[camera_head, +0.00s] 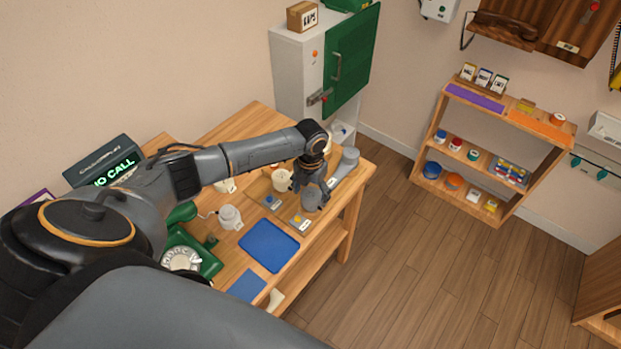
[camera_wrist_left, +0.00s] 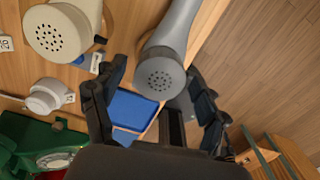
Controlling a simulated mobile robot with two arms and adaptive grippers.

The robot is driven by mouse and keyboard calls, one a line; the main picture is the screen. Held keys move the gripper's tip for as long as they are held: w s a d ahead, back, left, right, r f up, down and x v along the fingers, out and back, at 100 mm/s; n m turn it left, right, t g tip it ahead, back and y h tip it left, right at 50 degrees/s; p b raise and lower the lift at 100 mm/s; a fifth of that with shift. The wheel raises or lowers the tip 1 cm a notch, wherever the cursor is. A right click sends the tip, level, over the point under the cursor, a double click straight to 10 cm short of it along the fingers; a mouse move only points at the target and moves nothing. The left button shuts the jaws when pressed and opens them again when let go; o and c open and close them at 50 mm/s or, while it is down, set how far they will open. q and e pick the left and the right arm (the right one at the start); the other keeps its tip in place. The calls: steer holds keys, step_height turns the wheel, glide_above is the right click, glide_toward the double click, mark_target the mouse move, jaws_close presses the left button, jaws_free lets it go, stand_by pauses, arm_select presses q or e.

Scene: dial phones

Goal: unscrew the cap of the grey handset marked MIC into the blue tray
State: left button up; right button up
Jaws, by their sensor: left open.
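The grey handset (camera_head: 349,160) lies near the table's right edge in the head view; it also shows in the left wrist view (camera_wrist_left: 180,30). Its near end is a round cap with small holes (camera_wrist_left: 160,78). I cannot read a MIC mark. My left gripper (camera_head: 314,186) is open over this end; in the wrist view its fingers (camera_wrist_left: 158,105) stand apart on both sides of the cap. I cannot tell whether they touch it. The blue tray (camera_head: 269,246) lies on the table nearer to me and looks empty; it also shows partly behind the left finger (camera_wrist_left: 134,105).
A cream handset (camera_wrist_left: 60,30) lies left of the grey one. A white piece (camera_head: 230,217) and a green dial phone (camera_head: 209,262) stand left of the tray. Small plates with a blue button (camera_head: 270,202) and a yellow button (camera_head: 299,221) lie near the gripper.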

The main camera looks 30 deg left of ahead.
arm_select(q)
steer(key=shift+f+m, duration=0.15)
steer(key=shift+m, duration=0.65)
steer(key=shift+r+m, duration=0.2)
steer(key=shift+m, duration=0.4)
steer(key=c, duration=1.1)
steer(key=shift+o, duration=0.2)
steer(key=n+p, duration=0.1)
steer(key=n, duration=0.2)
steer(key=shift+r+p, duration=0.2)
steer(key=shift+p, duration=0.2)
steer(key=n+p, duration=0.1)
steer(key=n, duration=0.2)
steer(key=shift+f, duration=0.1)
steer(key=shift+f+n, duration=0.15)
steer(key=shift+n, duration=0.35)
